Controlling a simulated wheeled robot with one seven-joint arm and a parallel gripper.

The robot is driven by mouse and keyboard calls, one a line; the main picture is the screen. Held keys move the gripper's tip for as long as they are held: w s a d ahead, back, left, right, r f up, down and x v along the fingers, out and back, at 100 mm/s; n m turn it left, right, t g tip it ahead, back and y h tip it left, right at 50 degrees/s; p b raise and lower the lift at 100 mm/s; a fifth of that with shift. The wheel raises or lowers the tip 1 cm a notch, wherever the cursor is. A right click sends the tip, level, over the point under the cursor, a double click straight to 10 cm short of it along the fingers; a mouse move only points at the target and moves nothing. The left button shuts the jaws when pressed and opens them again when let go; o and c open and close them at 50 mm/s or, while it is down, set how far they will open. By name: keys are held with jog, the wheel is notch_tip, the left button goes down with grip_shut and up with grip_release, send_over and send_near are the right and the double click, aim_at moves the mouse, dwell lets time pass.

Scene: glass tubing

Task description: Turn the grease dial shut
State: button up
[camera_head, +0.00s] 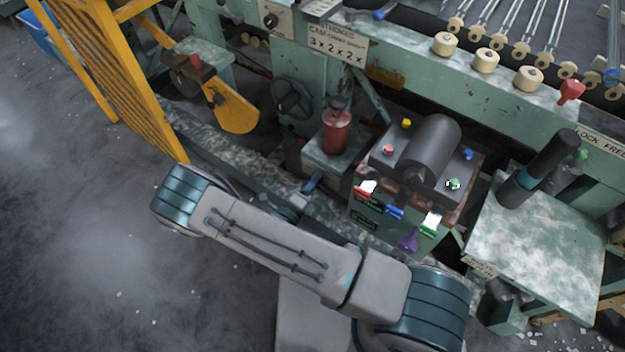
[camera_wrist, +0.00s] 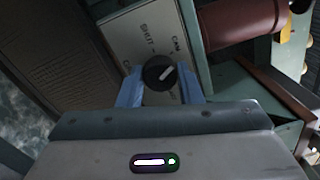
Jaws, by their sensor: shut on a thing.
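The grease dial (camera_wrist: 155,64) is a round black knob with a white pointer line, on a pale plate (camera_wrist: 130,32) in the wrist view. The pointer slants up and to the right, away from SHUT. My gripper (camera_wrist: 161,80) has its two blue fingers on either side of the knob, shut on it. In the head view my gripper (camera_head: 308,188) is partly seen beyond my arm, and the dial is hidden.
A dark red canister (camera_head: 337,134) stands on a small green box near my gripper; it also shows in the wrist view (camera_wrist: 238,22). To the right is a control box (camera_head: 379,218) with coloured knobs and a dark cylinder. A yellow guard (camera_head: 125,75) stands at the left.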

jog(key=n+p, duration=0.2)
jog(key=n, duration=1)
jog(key=shift+y, duration=0.3)
jog(key=shift+n, duration=0.3)
jog(key=o, duration=1)
jog(key=v, duration=1.3)
jog(key=shift+s+a+r, duration=0.1)
jog(key=shift+s+a, duration=0.15)
jog(key=shift+s, duration=0.05)
